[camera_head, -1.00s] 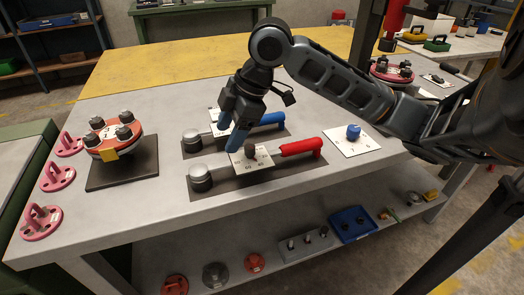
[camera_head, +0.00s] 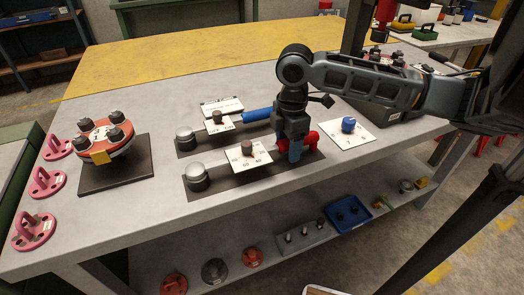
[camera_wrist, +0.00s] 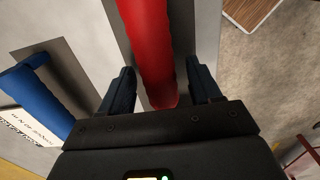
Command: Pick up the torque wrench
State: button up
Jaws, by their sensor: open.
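Two torque wrenches lie on dark mats on the grey bench. The nearer one has a red handle (camera_head: 310,139), a round grey head (camera_head: 196,178) at its left end and a white label plate (camera_head: 248,158) at its middle. The farther one has a blue handle (camera_head: 258,114). My gripper (camera_head: 294,150) is over the red handle, pointing down. In the wrist view the red handle (camera_wrist: 154,50) runs between my two open fingers (camera_wrist: 158,90), with a gap showing on each side. The blue handle (camera_wrist: 38,95) is to the left there.
A flanged spool (camera_head: 105,138) with bolts stands on a dark plate at the left, beside several pink flange pieces (camera_head: 47,183). A blue knob (camera_head: 348,124) sits on a white card right of the wrenches. A lower shelf holds a blue tray (camera_head: 348,215).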

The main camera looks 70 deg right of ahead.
jog(key=shift+f, duration=0.7)
jog(key=shift+c, duration=0.4)
jog(key=shift+r, duration=0.1)
grip_shut()
